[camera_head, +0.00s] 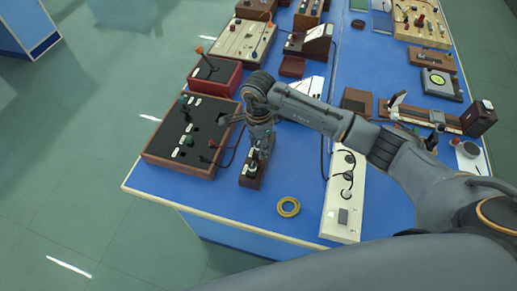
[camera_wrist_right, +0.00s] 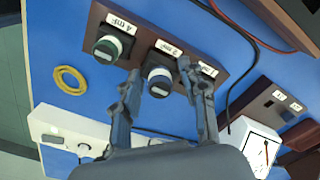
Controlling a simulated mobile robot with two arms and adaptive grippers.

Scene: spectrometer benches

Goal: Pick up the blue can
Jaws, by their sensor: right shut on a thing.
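I cannot make out a blue can in either view. My right gripper (camera_head: 260,152) reaches down over a narrow dark brown block (camera_head: 252,178) near the front of the blue table. In the right wrist view the block (camera_wrist_right: 146,49) carries a row of dark round knobs with white labels. The two fingers of the right gripper (camera_wrist_right: 160,84) stand on either side of the middle knob (camera_wrist_right: 158,74) and are shut on it. The green-rimmed knob (camera_wrist_right: 108,48) stands to its left. The right finger partly hides the last knob. My left gripper is not in view.
A yellow ring (camera_head: 288,207) lies on the blue table (camera_head: 230,208). A white power strip (camera_head: 342,200) stands right of the block, a black panel box (camera_head: 190,135) left of it. Cables run close by. More instruments crowd the far part; the front left corner is bare.

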